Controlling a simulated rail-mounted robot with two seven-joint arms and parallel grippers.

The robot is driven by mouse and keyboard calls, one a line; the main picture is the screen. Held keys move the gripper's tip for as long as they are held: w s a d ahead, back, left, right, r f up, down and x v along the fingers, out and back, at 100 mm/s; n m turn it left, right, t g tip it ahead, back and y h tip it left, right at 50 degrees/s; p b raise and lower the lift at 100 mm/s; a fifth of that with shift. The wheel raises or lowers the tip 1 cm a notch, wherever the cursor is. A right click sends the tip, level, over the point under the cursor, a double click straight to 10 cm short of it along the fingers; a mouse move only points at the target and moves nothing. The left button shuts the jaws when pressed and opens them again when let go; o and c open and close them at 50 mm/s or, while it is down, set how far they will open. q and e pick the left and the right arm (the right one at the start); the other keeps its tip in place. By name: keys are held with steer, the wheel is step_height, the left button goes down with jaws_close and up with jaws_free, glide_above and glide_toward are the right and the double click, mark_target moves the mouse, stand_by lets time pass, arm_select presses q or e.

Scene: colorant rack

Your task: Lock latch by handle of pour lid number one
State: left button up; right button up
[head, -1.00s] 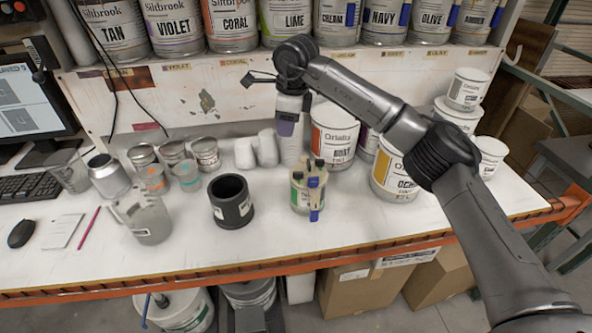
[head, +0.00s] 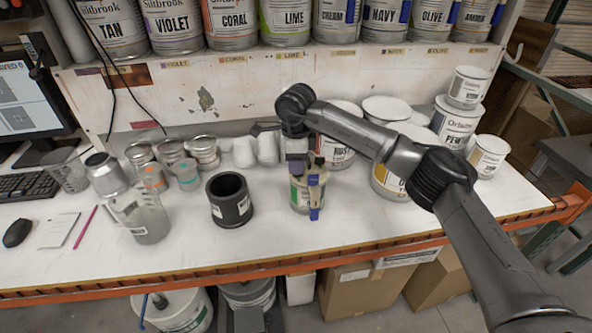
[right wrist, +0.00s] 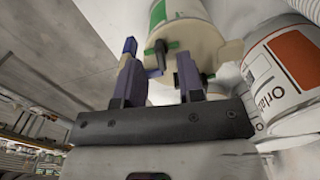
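A small can with a green-striped label (head: 300,195) stands upright near the table's front edge. It wears a beige pour lid with dark latch pieces and a blue handle (head: 313,192). In the right wrist view the can (right wrist: 192,42) hangs at the top of the picture, with the beige lid (right wrist: 175,60) facing the fingers. My right gripper (head: 297,165) is just above and behind the lid. In the right wrist view its two fingers (right wrist: 158,82) are apart, with a dark latch lever (right wrist: 156,60) showing near the gap between them. I cannot tell whether they touch it. My left gripper is not in view.
A black cylinder (head: 230,203) and a clear jug (head: 145,220) stand left of the can. Large paint cans (head: 340,150) stand close behind and to the right. White rolls (head: 255,151) lie behind. The front right tabletop is clear.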

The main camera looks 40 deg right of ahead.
steer(key=shift+f, duration=1.25)
steer(key=shift+c, duration=0.2)
jaws_close()
